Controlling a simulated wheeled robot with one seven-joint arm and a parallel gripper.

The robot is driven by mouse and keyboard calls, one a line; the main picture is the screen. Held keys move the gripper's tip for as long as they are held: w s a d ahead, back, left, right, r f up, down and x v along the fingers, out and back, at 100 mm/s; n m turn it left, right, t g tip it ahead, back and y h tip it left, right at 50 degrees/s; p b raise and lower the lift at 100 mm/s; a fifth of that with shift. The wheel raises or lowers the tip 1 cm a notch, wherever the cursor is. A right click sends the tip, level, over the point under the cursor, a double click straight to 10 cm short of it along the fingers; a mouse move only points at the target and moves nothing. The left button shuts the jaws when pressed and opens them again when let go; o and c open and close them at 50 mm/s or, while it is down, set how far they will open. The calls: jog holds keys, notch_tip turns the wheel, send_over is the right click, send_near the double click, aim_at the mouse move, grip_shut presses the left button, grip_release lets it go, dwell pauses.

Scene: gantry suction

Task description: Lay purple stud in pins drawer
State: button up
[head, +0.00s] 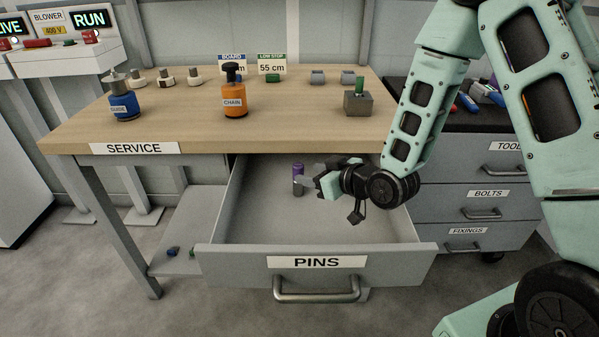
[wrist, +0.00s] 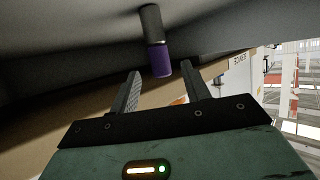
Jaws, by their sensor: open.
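The purple stud (head: 298,172) has a purple upper part and a dark grey lower part. It stands upright inside the open pins drawer (head: 316,252), toward the back. In the wrist view, which looks upside down, the stud (wrist: 160,60) appears just beyond the fingertips, in line with the gap between them. My gripper (head: 306,183) is open and reaches into the drawer from the right, its fingers beside the stud. In the wrist view my gripper (wrist: 161,70) has nothing clamped between its fingers. I cannot tell whether a finger touches the stud.
The service bench (head: 130,133) overhangs the drawer's back. A blue guide pot (head: 124,106), an orange chain pot (head: 235,101) and a grey block with a green stud (head: 358,102) stand on it. A closed drawer cabinet (head: 450,190) is at right. The rest of the drawer floor is empty.

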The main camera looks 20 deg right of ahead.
jog(key=s+a+r+g+h+p, duration=0.1)
jog(key=s+a+r+g, duration=0.1)
jog(key=s, duration=0.5)
jog(key=s+a+r+n+g+h+p, duration=0.1)
jog(key=s+a+r+g, duration=0.2)
jog(key=s, duration=0.4)
jog(key=s+a+r+n+g+h+p, duration=0.1)
jog(key=s+a+r+g+h, duration=0.1)
jog(key=s, duration=0.5)
jog(key=shift+s+a+r+g, duration=0.1)
jog(key=shift+a+r+g, duration=0.15)
jog(key=shift+r+g, duration=0.4)
jog(key=shift+s+a+r+g, duration=0.1)
jog(key=shift+a+r+g, duration=0.1)
jog(key=shift+r+g, duration=0.4)
jog(key=s+r+g+h, duration=0.1)
jog(key=s+r+g, duration=0.1)
jog(key=s, duration=0.7)
jog(key=shift+s+d+r+g+h, duration=0.2)
jog(key=shift+r+g+h, duration=0.15)
jog(key=shift+r, duration=0.4)
jog(key=shift+w, duration=0.1)
notch_tip(320, 180, up, 9)
jog(key=p, duration=0.9)
